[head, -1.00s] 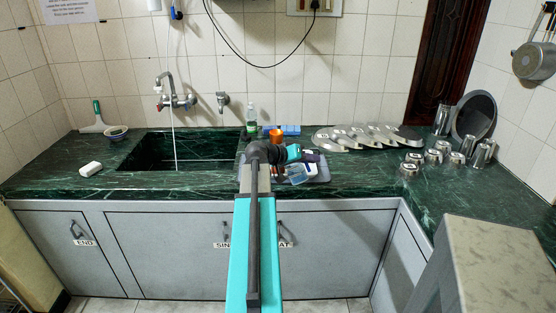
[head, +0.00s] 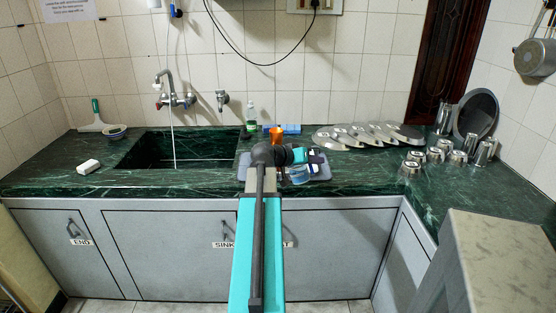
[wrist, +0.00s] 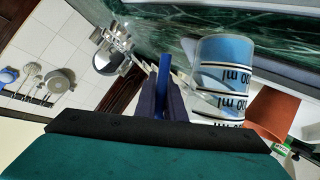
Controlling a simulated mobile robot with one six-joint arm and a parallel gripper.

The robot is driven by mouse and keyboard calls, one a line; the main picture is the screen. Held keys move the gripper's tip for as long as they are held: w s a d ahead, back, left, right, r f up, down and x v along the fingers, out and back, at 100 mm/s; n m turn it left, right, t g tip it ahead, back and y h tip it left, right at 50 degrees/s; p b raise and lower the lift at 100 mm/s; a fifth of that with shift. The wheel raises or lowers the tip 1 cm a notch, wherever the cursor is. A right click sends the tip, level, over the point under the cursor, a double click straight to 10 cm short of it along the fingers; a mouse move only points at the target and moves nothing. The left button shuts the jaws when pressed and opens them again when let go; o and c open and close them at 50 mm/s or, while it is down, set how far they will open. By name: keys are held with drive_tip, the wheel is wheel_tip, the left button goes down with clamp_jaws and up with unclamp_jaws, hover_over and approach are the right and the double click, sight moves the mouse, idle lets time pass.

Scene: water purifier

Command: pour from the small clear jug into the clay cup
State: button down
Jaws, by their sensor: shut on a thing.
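The small clear jug (wrist: 222,75) has dark printed ml marks and a bluish tint. It shows close up in the wrist view, right of the fingers. My gripper (wrist: 163,105) is shut on its blue handle (wrist: 164,75). In the head view my gripper (head: 314,157) is over the counter right of the sink, with the jug (head: 299,174) just below it. The orange-brown clay cup (head: 276,134) stands behind my arm. In the wrist view the cup (wrist: 272,117) is partly hidden by the jug. I cannot tell the liquid level or see any stream from the jug.
A green bottle (head: 251,117) and a blue box (head: 292,129) stand near the cup. A grey tray (head: 322,170) lies under the gripper. Flat metal lids (head: 370,136) and several steel tumblers (head: 438,153) are to the right. The sink (head: 180,150) is to the left.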

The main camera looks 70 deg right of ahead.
drive_tip(key=shift+s+a+f+m+t+h+b, duration=0.3)
drive_tip(key=shift+s+f+m+b, duration=0.3)
drive_tip(key=shift+b, duration=1)
drive_tip(key=shift+s+a+f+m+t+h+b, duration=0.25)
drive_tip(key=shift+s+a+f+m+t+b, duration=0.25)
drive_tip(key=shift+b, duration=1.15)
drive_tip(key=shift+s+a+f+m+t+h+b, duration=0.25)
drive_tip(key=shift+s+f+m+b, duration=0.45)
drive_tip(key=shift+b, duration=0.9)
drive_tip(key=shift+d+f, duration=0.1)
drive_tip(key=shift+f, duration=0.05)
wheel_tip(320, 180, up, 6)
drive_tip(key=p, duration=0.2)
drive_tip(key=shift+p, duration=0.3)
drive_tip(key=shift+w, duration=0.1)
